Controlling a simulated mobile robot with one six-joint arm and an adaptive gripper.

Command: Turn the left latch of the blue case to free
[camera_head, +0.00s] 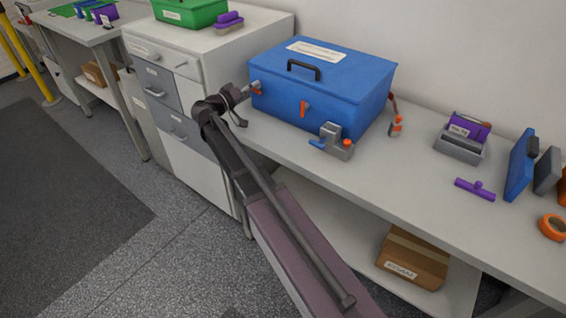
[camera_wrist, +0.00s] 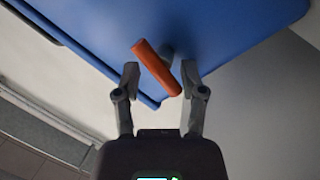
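The blue case (camera_head: 345,75) sits shut on the bench, with a black handle and a white label on its lid. Its left latch (camera_head: 257,91) is a small orange bar at the left of the front face, partly hidden by my gripper. A second orange latch (camera_head: 303,108) hangs near the front's middle, close to upright. My gripper (camera_head: 246,92) is at the case's left front. In the wrist view my gripper (camera_wrist: 159,76) is open, its fingers either side of the orange left latch (camera_wrist: 157,68), which slants across the gap. I cannot tell whether a finger touches it.
A grey block with a blue lever (camera_head: 337,142) stands before the case. An orange-tipped tool (camera_head: 396,124) is at its right. A white drawer cabinet (camera_head: 190,75) stands left of it, with drawer handles near my arm. A purple tool (camera_head: 475,189) lies farther right.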

